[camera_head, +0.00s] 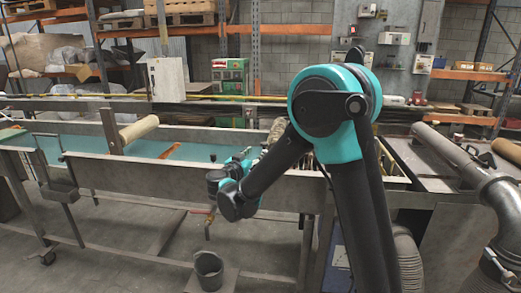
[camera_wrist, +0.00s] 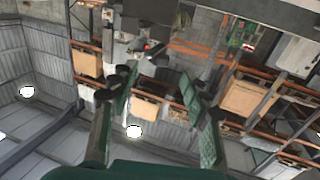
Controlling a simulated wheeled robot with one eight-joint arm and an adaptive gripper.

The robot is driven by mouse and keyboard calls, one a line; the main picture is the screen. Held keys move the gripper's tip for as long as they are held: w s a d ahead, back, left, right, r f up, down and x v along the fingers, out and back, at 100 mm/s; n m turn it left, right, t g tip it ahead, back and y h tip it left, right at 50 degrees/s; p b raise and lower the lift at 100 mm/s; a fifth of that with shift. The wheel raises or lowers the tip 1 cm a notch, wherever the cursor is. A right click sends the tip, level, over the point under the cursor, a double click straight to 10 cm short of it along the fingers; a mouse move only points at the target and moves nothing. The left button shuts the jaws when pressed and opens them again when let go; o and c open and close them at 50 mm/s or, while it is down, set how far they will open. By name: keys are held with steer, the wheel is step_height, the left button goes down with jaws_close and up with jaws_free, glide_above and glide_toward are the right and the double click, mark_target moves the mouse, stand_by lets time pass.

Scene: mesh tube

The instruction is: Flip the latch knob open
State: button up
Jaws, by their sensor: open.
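I cannot make out a latch knob in either view. In the wrist view my gripper (camera_wrist: 156,88) is open, its two green fingers apart with nothing between them. Past the fingers, the wrist view shows shelving and the roof, tilted and upside down. In the head view my arm reaches over the near side of a long metal trough (camera_head: 190,176). My wrist is by the trough's side wall; the fingers are too small there to tell apart. A small orange-red handle (camera_head: 201,212) hangs under the trough, just below my wrist.
A wooden roller (camera_head: 139,129) lies across the trough at left. A large grey pipe (camera_head: 470,185) and a hose (camera_head: 408,258) are at right. Grey boxes (camera_head: 394,38) hang on the back wall. Floor at lower left is mostly clear.

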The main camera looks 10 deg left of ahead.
steer(key=shift+v, duration=1.65)
